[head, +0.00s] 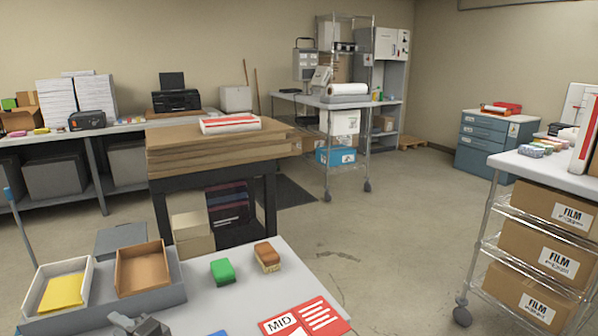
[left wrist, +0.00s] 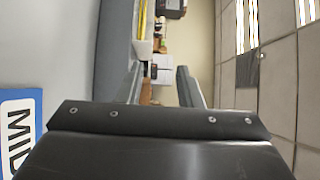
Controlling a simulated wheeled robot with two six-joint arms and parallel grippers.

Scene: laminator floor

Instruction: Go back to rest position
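My left gripper (head: 140,325) shows at the bottom edge of the head view, low at the front of the grey table (head: 230,290), beside the grey tray. In the left wrist view its two fingers (left wrist: 161,82) stand apart with nothing held between them. My right gripper is in neither view. A green block (head: 222,271) and a brown-and-tan block (head: 267,257) lie on the table, apart from the gripper. A red and white card marked MID (head: 305,318) lies at the table's front right. A blue-edged card marked MID (left wrist: 20,125) shows at the left of the left wrist view.
The grey tray (head: 175,292) holds a white bin (head: 35,292) with a yellow item and a brown bin (head: 142,268). A dark bench with stacked boards (head: 215,145) stands behind. A wire cart with FILM boxes (head: 545,250) stands right. Open floor (head: 400,220) lies between.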

